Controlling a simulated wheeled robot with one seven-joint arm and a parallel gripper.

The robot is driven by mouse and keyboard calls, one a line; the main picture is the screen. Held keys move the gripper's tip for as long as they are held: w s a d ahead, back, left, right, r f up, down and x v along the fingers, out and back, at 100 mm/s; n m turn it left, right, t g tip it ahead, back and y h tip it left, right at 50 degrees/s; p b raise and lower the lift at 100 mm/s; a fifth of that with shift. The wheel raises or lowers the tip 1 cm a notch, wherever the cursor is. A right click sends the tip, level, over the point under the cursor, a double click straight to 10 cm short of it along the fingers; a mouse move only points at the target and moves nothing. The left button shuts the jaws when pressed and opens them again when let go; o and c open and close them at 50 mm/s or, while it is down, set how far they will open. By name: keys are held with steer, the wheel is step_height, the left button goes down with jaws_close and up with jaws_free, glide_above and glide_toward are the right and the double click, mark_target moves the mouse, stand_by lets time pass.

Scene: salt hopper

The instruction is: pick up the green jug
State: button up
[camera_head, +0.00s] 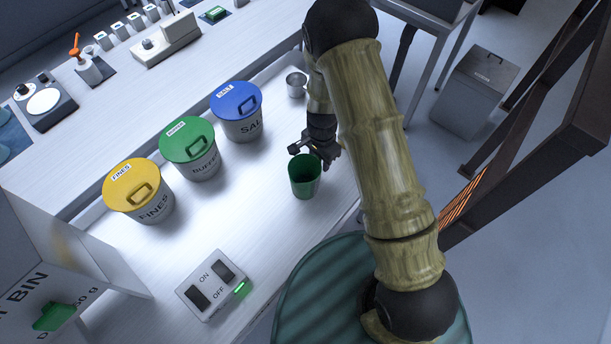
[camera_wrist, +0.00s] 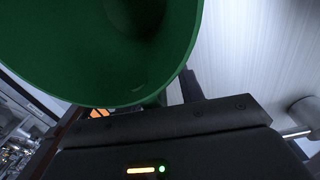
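The green jug (camera_head: 305,182) stands upright on the white bench near its right edge, with its open top facing up. My gripper (camera_head: 312,158) is at the jug's far side, right at its rim, pointing down. Its dark fingers look spread in the head view, but the jug hides part of them. In the wrist view the jug (camera_wrist: 100,60) fills the upper left, very close to the gripper body. A dark finger (camera_wrist: 190,85) shows just right of the jug. Whether the fingers touch the jug or its handle cannot be made out.
Yellow (camera_head: 140,190), green (camera_head: 190,148) and blue (camera_head: 237,111) lidded bins stand in a row to the left. A small metal cup (camera_head: 296,84) stands beyond the jug. An ON/OFF switch box (camera_head: 213,286) is at the front. The bench between jug and bins is clear.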

stand_by(0.3)
jaws_close()
steer(key=shift+r, duration=0.15)
step_height(320, 180, up, 10)
steer(key=shift+f+b, duration=0.1)
steer(key=shift+b, duration=0.65)
